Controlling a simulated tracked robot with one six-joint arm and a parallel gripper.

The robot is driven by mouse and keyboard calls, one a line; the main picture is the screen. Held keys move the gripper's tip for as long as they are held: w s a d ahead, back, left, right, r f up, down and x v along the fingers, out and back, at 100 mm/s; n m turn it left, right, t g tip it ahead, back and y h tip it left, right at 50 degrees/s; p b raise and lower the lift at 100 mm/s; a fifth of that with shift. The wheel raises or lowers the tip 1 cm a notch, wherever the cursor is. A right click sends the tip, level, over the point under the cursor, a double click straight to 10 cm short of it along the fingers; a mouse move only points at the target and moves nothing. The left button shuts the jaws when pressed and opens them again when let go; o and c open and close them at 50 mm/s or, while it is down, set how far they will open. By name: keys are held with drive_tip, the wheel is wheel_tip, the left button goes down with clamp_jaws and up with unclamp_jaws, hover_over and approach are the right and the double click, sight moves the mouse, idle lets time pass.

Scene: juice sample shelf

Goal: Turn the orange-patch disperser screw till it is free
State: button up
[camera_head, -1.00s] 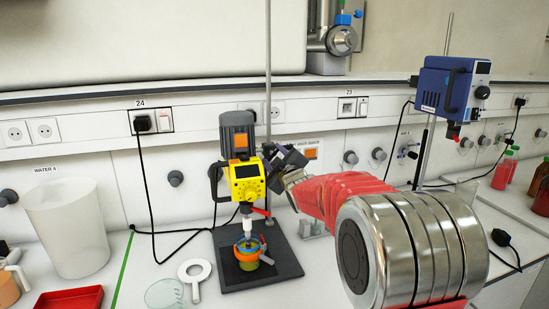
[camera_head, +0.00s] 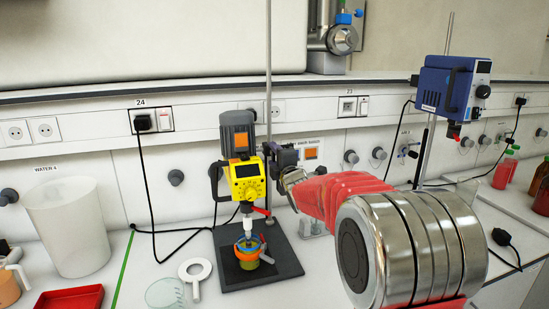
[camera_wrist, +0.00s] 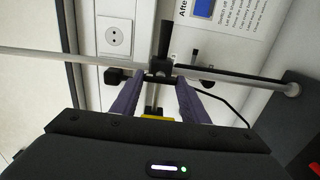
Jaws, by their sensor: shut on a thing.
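The disperser (camera_head: 240,165) has a grey motor with an orange patch and a yellow body, and hangs on a vertical rod (camera_head: 268,60). My gripper (camera_head: 274,157) is at its right side, by the rod, at the clamp. In the wrist view my two dark fingers (camera_wrist: 161,82) close around a small dark part at the clamp (camera_wrist: 163,70), which I take to be the disperser screw (camera_wrist: 160,79). The fingers hide most of it, and I cannot see its thread. The clamp sits on the rod, which runs across the wrist view.
A vessel (camera_head: 249,256) stands under the disperser on a black base plate (camera_head: 284,262). A white ring tool (camera_head: 195,271), a glass dish (camera_head: 164,293) and a red tray (camera_head: 70,299) lie left. A blue stirrer (camera_head: 453,88) stands right. A black cable (camera_head: 145,190) hangs behind.

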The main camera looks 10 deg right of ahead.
drive_tip(key=shift+a+f, duration=0.2)
drive_tip(key=o, duration=1.1)
drive_tip(key=shift+d+r, duration=0.1)
drive_tip(key=shift+c, duration=0.2)
drive_tip(key=shift+s, duration=0.1)
drive_tip(key=s+d, duration=0.1)
drive_tip(key=s, duration=1.2)
drive_tip(key=shift+s+d, duration=0.25)
drive_tip(key=shift+d, duration=0.05)
